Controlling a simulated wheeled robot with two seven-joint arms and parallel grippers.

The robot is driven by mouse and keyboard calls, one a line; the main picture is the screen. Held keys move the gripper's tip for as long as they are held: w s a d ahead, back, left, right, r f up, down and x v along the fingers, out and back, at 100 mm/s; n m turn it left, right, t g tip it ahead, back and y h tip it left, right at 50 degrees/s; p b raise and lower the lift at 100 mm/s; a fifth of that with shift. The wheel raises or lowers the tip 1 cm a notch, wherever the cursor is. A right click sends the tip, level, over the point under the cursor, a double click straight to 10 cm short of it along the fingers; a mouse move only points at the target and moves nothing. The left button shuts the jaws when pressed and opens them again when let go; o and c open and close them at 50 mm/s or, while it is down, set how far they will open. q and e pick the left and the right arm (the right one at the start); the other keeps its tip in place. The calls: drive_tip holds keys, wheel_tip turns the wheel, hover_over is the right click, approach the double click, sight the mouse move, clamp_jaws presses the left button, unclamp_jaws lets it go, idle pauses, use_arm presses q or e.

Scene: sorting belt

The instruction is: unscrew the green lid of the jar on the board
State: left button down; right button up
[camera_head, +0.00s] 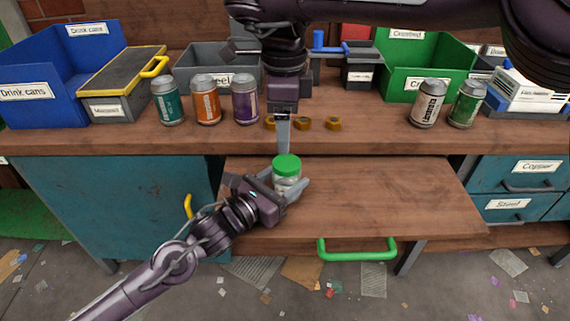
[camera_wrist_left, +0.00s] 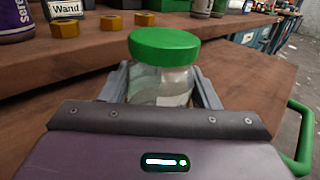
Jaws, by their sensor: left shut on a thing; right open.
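The clear glass jar (camera_head: 287,183) stands upright on the pulled-out wooden board (camera_head: 400,200), with its green lid (camera_head: 286,162) on top. In the left wrist view the jar (camera_wrist_left: 160,86) looks see-through with pale contents, and the green lid (camera_wrist_left: 164,43) sits level on it. My left gripper (camera_head: 290,187) is shut on the jar's body, one finger on each side, below the lid. My right gripper (camera_head: 283,151) points straight down just above the lid, open and empty; its fingers overlap in the head view, so the gap is hidden.
Several cans stand on the bench behind, including a purple can (camera_head: 245,98) and a grey can (camera_head: 428,103). Brass nuts (camera_head: 303,123) lie near the bench edge. A blue bin (camera_head: 60,75) and green crate (camera_head: 425,70) stand behind. The board's right side is clear.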

sight(287, 162)
drive_tip(key=m, duration=0.7)
drive_tip(key=shift+w, duration=0.1)
drive_tip(key=m, duration=1.4)
drive_tip(key=shift+w, duration=0.1)
drive_tip(key=m, duration=0.6)
drive_tip(key=shift+m, duration=0.4)
drive_tip(key=m, duration=0.4)
drive_tip(key=shift+m, duration=0.3)
drive_tip(key=m, duration=0.6)
drive_tip(key=shift+d+m, duration=0.15)
drive_tip(key=shift+m, duration=0.25)
drive_tip(key=m, duration=0.9)
drive_tip(key=shift+d, duration=0.1)
drive_tip(key=shift+f+m, duration=0.45)
drive_tip(key=shift+m, duration=0.05)
wheel_tip(287, 162, down, 7)
drive_tip(key=shift+f, duration=0.1)
